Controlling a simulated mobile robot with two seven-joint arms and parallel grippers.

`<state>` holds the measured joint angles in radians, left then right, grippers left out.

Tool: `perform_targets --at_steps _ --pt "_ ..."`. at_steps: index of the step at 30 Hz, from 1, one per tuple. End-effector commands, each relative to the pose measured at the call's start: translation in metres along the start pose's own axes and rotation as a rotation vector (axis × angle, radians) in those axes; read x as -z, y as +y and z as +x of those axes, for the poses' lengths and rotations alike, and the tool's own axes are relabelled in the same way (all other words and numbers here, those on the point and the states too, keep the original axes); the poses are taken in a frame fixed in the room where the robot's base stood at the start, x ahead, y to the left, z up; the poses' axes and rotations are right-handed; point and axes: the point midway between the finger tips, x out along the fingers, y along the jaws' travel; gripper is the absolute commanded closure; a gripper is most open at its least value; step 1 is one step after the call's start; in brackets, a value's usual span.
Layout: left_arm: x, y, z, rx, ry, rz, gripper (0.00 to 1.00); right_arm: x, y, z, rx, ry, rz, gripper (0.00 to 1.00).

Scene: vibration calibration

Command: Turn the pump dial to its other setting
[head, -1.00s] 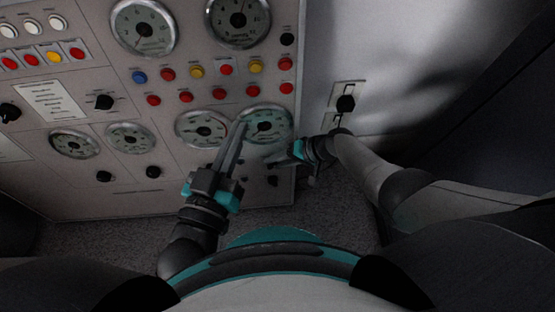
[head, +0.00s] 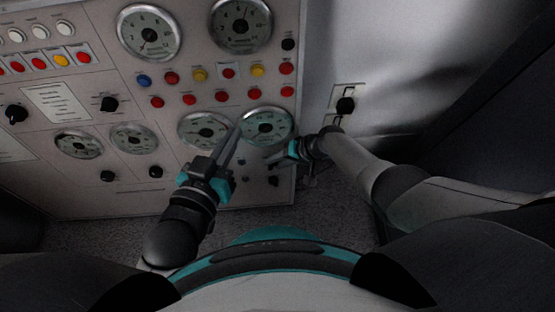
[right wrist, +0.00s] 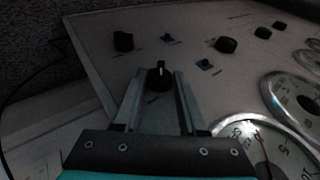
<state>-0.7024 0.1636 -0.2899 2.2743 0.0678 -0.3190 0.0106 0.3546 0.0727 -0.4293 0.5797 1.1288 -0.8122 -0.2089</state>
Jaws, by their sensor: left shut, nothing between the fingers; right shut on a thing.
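A small black dial (right wrist: 159,76) with a white pointer line sits on the grey panel in the right wrist view. The pointer line is toward the top of that picture. My right gripper (right wrist: 158,82) is shut on this dial, one finger on each side. In the head view my right gripper (head: 274,161) is at the panel's lower right, below a round gauge (head: 267,126), and the dial is hidden there. My left gripper (head: 237,126) is shut and empty, its fingertips in front of the panel between two lower gauges. I cannot tell whether it touches the panel.
The panel (head: 110,185) carries several gauges, coloured buttons and black knobs. Another knob (right wrist: 226,44) and a small switch (right wrist: 204,64) are near the dial. A wall socket with a black plug (head: 345,105) is right of the panel. Carpet (head: 100,235) lies below.

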Motion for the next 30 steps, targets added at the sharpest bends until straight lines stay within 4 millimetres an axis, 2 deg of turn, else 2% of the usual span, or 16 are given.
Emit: perform_targets --at_steps 6,7,14,25,30 --pt "0.0001 -0.0001 0.0001 0.0 0.001 0.0 1.0 0.0007 0.0005 -0.0001 -0.001 0.002 -0.001 1.0" --pt "0.0001 -0.0001 0.0001 0.0 0.001 0.0 1.0 0.0006 0.0005 -0.0001 -0.001 0.002 -0.001 0.58" --pt "-0.0001 -0.0001 0.0001 0.0 0.001 0.0 1.0 0.0006 0.0004 -0.0002 0.0 0.002 0.0 0.32" --pt "0.0009 -0.0006 0.0002 0.002 -0.006 0.001 1.0 0.0005 0.0001 -0.0014 0.0 0.001 0.0 0.3" --pt "-0.0006 -0.0062 -0.0004 0.016 -0.065 0.011 1.0 0.0004 -0.0003 -0.007 0.001 0.001 0.0 0.3"
